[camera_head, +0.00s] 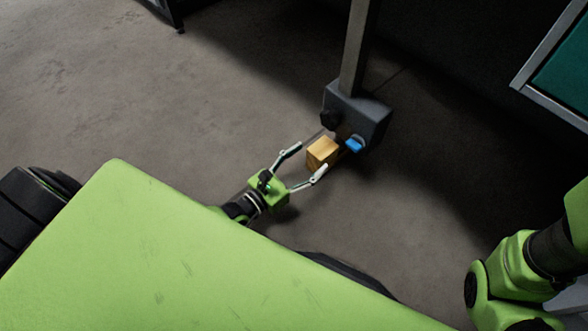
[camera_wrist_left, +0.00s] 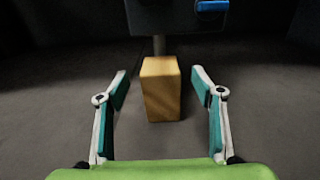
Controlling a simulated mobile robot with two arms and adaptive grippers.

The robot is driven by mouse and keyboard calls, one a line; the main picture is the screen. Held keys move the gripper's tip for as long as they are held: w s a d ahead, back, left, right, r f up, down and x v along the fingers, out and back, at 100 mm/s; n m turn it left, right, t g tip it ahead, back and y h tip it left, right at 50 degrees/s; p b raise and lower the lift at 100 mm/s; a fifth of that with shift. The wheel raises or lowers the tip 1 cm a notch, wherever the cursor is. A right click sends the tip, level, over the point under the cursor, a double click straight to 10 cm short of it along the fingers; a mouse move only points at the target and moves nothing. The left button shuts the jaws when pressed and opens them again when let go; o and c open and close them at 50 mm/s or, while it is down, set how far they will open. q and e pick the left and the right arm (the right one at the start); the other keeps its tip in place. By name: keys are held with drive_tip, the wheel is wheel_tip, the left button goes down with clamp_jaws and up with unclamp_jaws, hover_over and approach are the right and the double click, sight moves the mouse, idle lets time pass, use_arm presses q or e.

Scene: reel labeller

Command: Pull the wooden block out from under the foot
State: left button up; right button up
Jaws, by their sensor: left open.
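The wooden block (camera_head: 322,152) sits on the floor at the near side of a dark grey box-shaped foot (camera_head: 357,113) at the base of a metal post. In the left wrist view the block (camera_wrist_left: 161,90) stands centred ahead, with the foot (camera_wrist_left: 165,18) behind and above it. My left gripper (camera_head: 308,160) is open, its two fingers spread to either side of the block. In the left wrist view my left gripper (camera_wrist_left: 159,90) shows gaps between both fingers and the block. The block's far end is hidden. My right gripper is out of view.
A blue pedal-like part (camera_head: 354,145) sticks out of the foot beside the block. The metal post (camera_head: 359,45) rises from the foot. A teal-topped table edge (camera_head: 548,65) is at the upper right. Open concrete floor (camera_head: 130,90) lies to the left.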

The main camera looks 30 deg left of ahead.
sight(324, 147)
use_arm(q)
drive_tip(key=b+x, duration=0.2)
drive_tip(key=x, duration=0.4)
drive_tip(key=shift+w+d, duration=0.1)
drive_tip(key=shift+w, duration=0.2)
drive_tip(key=c, duration=1.4)
